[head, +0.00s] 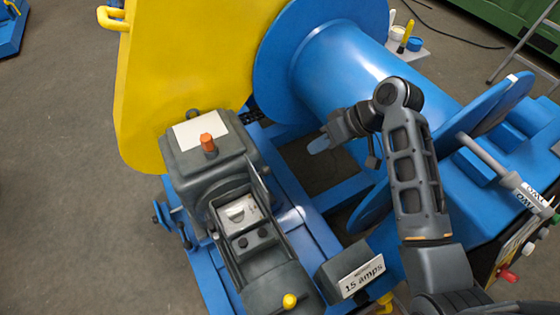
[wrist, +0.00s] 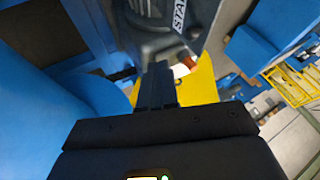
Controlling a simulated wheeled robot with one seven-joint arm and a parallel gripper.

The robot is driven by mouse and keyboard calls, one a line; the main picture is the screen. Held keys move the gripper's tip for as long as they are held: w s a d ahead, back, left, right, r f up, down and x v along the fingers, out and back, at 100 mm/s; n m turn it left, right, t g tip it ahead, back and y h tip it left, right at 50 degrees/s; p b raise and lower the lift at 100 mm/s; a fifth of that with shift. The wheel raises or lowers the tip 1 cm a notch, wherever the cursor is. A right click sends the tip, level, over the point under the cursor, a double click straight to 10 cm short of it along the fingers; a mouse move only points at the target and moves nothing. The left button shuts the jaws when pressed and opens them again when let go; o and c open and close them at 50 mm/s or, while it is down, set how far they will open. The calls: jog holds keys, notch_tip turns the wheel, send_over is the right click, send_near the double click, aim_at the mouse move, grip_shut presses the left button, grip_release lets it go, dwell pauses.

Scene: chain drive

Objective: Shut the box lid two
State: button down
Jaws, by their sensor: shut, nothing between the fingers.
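A grey box-shaped housing (head: 210,160) with an orange cap and a white label stands on the blue frame. In front of it is an open-topped grey casing (head: 262,262) with a dial (head: 241,212) and black knobs showing inside. A smaller grey box (head: 345,268) reads "15 amps". I cannot tell which part is lid two. My gripper (head: 320,146) is right of the grey housing, apart from it, beside the blue drum. In the wrist view its shut, empty fingers (wrist: 156,85) point towards a grey part with lettering (wrist: 175,15).
A large yellow guard (head: 180,60) rises behind the housing. The blue drum (head: 350,60) and its flanges fill the space behind and beside my arm. A yellow-knobbed lever (head: 290,300) sticks up at the front. Bare floor (head: 60,180) lies at the left.

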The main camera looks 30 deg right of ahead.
jog(key=w+a+f, duration=0.4)
jog(key=a+f, duration=0.3)
jog(key=a, duration=0.1)
jog(key=shift+f+p, duration=0.2)
jog(key=shift+p, duration=0.25)
jog(key=shift+w+a, duration=0.15)
jog(key=shift+w, duration=0.05)
